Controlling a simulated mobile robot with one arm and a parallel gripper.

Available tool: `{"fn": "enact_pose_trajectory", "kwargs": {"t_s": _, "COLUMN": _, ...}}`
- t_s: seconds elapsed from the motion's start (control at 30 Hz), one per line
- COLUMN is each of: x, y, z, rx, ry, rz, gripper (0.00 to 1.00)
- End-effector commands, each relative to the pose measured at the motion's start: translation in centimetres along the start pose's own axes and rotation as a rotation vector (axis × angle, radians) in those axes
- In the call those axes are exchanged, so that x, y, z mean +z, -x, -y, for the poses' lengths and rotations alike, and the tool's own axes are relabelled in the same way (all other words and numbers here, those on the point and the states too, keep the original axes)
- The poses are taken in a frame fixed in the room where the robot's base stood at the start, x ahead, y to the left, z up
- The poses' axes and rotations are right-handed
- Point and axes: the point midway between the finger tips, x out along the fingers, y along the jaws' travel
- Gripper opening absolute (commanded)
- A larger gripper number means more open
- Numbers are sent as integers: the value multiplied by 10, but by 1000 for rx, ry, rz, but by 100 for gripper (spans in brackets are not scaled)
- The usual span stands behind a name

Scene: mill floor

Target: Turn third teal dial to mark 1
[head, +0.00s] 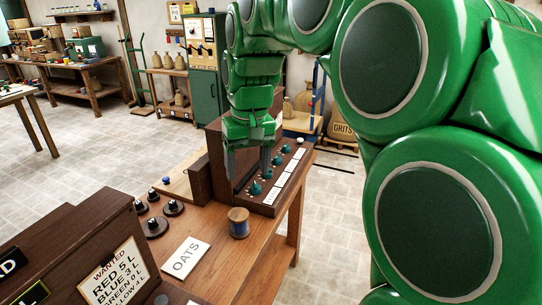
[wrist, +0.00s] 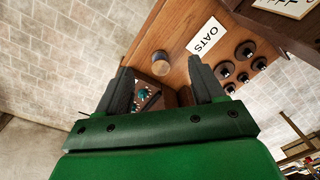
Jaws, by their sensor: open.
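A dark brown dial box (head: 262,207) stands on the wooden bench, with a row of teal dials and white label strips along its top. The nearest teal dial (head: 254,188) shows clear of my gripper; others (head: 277,160) sit farther along the row. My gripper (head: 248,173) is open, pointing down over the box, its fingers apart and partly covering the row. In the wrist view, a teal dial (wrist: 143,94) shows between my open fingers (wrist: 160,68), nearer the left one. I cannot tell which dial is third, nor read the marks.
On the bench (head: 217,255) are a spool-like jar (head: 239,222), an OATS card (head: 186,257) and several dark round weights with knobs (head: 157,226). A WANTED board (head: 113,276) stands at the front left. Tiled floor is open on the left.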

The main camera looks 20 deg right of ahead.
Motion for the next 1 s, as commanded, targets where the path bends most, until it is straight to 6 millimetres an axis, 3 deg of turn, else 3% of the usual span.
{"fn": "enact_pose_trajectory", "kwargs": {"t_s": 0.4, "x": -116, "y": 7, "z": -27, "rx": -19, "ry": -48, "rz": -85, "gripper": 68}}
{"fn": "enact_pose_trajectory", "kwargs": {"t_s": 1.0, "x": -257, "y": -11, "z": -95, "rx": -8, "ry": -162, "rz": -200, "gripper": 68}}
